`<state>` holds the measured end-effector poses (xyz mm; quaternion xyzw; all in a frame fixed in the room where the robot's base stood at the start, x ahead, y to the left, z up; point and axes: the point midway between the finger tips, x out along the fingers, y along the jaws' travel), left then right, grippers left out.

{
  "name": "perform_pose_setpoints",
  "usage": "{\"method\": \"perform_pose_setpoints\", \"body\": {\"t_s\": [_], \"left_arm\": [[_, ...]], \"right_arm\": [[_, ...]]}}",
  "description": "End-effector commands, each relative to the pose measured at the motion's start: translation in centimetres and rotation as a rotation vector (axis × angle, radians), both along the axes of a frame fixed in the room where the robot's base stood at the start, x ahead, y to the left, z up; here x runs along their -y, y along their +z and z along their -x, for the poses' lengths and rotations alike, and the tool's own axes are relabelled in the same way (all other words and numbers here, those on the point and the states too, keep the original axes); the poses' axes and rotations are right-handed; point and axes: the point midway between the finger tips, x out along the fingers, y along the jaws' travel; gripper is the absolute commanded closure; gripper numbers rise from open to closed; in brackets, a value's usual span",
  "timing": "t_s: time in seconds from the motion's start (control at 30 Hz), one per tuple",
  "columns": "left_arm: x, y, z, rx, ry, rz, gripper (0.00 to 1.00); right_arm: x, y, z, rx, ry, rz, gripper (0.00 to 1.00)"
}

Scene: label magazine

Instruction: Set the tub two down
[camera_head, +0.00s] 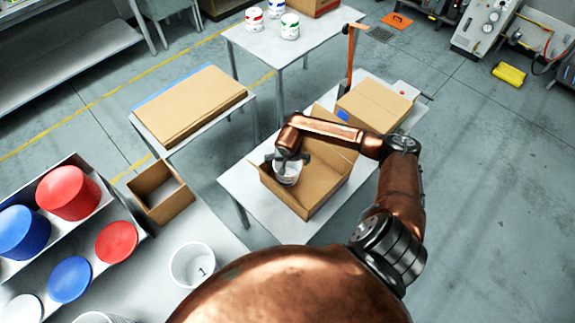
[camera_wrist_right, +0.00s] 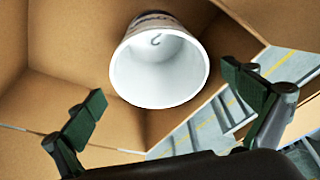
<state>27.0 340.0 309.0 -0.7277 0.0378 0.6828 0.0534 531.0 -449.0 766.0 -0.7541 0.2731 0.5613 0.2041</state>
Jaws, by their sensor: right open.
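A white tub (camera_head: 288,174) is in the open cardboard box (camera_head: 328,205) on the white table. In the right wrist view the tub (camera_wrist_right: 158,72) shows its open mouth, with a small curved dark mark on its inner bottom that may be a 2. My right gripper (camera_head: 284,160) is at the tub inside the box's opening. In the wrist view its two fingers (camera_wrist_right: 165,90) are spread wide, with a gap from the tub on both sides. Another white tub (camera_head: 193,266), marked 1, stands on the near bench. My left gripper is out of view.
A closed carton (camera_head: 372,106) stands behind the open box. Several labelled tubs (camera_head: 289,26) stand on the far table.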

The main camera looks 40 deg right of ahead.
Motion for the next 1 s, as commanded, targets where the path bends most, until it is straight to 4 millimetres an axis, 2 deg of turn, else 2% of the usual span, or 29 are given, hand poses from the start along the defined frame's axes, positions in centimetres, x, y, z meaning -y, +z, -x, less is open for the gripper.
{"method": "perform_pose_setpoints", "body": {"t_s": [0.03,0.2,0.4,0.87,1.0], "left_arm": [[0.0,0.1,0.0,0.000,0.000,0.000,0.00],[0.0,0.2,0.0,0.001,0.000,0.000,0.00],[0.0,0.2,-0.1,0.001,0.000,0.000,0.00],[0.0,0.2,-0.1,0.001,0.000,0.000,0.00],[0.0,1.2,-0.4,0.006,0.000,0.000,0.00]], "right_arm": [[-0.1,1.3,0.2,0.002,0.004,0.004,0.00],[-0.8,4.6,1.0,0.002,0.003,0.003,0.00],[-1.3,7.0,1.6,0.000,0.002,0.001,0.00],[-1.5,7.8,1.8,-0.001,0.001,0.001,0.00],[-1.5,8.8,1.8,0.003,0.001,0.000,0.00]]}}
